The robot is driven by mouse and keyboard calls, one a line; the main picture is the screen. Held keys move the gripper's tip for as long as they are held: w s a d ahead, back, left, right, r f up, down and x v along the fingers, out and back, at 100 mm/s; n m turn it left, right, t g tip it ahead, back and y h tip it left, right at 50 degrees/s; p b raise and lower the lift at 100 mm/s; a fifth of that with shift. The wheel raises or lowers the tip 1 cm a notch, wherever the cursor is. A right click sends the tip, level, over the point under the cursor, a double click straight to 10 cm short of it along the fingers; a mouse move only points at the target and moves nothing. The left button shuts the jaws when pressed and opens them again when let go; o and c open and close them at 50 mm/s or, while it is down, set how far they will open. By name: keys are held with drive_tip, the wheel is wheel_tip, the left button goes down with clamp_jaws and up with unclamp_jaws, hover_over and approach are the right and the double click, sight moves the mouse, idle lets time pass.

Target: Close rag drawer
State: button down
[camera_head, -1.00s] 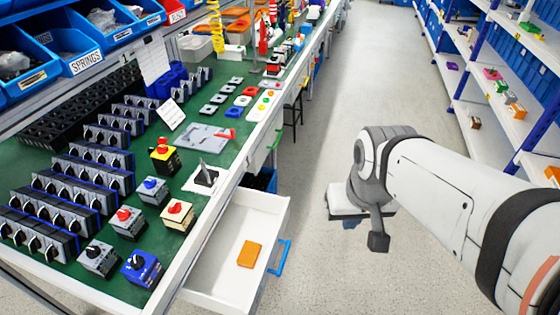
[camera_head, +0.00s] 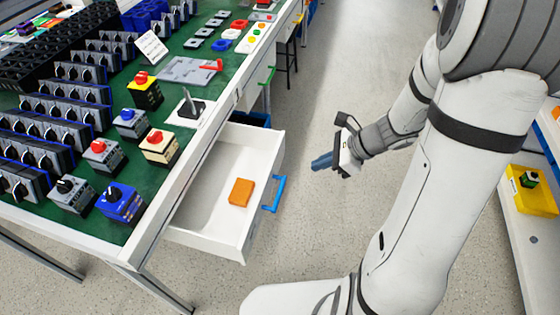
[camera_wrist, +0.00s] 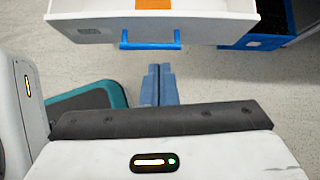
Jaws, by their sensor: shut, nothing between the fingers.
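The white rag drawer (camera_head: 213,167) is pulled out from under the green-topped bench. An orange rag (camera_head: 241,192) lies inside it. Its blue handle (camera_head: 274,195) is on the front face, and it also shows in the wrist view (camera_wrist: 151,40). My gripper (camera_head: 321,162) is shut and empty, to the right of the drawer front and apart from it. In the wrist view my blue fingers (camera_wrist: 158,72) are together and point toward the handle, with a gap of floor visible between.
The bench (camera_head: 172,187) carries rows of rotary switches and several button boxes. A blue bin (camera_head: 250,119) sits beneath the bench behind the drawer. A shelf with a yellow bin (camera_head: 531,190) stands at the right. The floor aisle between is clear.

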drive_tip(key=f+m, duration=0.1)
drive_tip(key=b, duration=0.3)
approach(270, 175)
wheel_tip(270, 175, down, 5)
drive_tip(key=a, duration=0.2)
drive_tip(key=shift+w+a+r, duration=0.15)
drive_tip(key=shift+w+a, duration=0.5)
drive_tip(key=shift+a, duration=0.2)
